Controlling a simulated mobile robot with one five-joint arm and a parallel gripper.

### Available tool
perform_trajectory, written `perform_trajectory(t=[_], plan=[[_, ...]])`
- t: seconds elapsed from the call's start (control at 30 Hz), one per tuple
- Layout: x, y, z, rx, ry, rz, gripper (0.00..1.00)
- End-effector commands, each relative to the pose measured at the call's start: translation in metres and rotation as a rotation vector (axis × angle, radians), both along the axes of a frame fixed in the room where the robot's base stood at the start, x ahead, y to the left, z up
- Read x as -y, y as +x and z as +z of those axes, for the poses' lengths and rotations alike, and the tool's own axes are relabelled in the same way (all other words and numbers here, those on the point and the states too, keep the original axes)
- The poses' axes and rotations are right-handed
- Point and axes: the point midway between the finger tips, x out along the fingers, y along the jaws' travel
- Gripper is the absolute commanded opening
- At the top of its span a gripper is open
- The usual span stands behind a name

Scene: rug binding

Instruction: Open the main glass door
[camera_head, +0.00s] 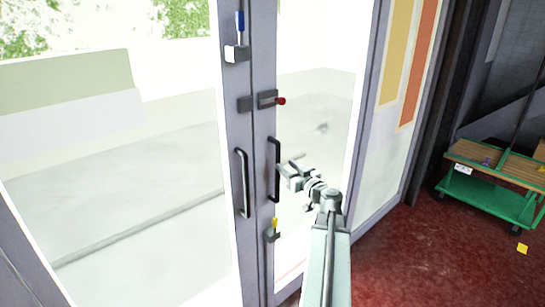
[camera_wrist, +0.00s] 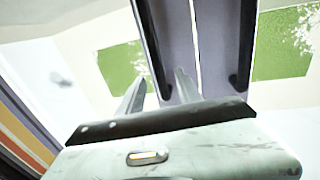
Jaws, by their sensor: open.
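The main glass door (camera_head: 262,140) has two grey-framed leaves that look closed, with a black upright handle on each: the left handle (camera_head: 242,183) and the right handle (camera_head: 275,170). My gripper (camera_head: 284,170) is open at the right handle. In the wrist view that handle (camera_wrist: 148,40) runs down between the two fingers of my gripper (camera_wrist: 160,78); whether they touch it is unclear. The other handle (camera_wrist: 243,45) stands to the right there. A red-knobbed bolt (camera_head: 268,100) crosses near the seam above the handles. A blue-handled latch (camera_head: 239,35) is higher, and a yellow-handled latch (camera_head: 274,230) is below.
A green cart (camera_head: 485,200) with wooden boards stands at the right. A small yellow item (camera_head: 522,248) lies on the red floor (camera_head: 420,260), which is otherwise clear. A panel with yellow and orange strips (camera_head: 395,55) is right of the door.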

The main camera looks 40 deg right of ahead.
Motion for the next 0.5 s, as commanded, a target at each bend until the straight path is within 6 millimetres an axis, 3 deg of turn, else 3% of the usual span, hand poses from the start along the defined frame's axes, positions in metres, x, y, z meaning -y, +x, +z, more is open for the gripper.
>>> perform_trajectory(t=[0.23,0.5], plan=[[0.009,0.003,0.001,0.003,-0.002,-0.012,0.41],[0.023,0.047,0.001,0.002,-0.002,-0.013,0.41]])
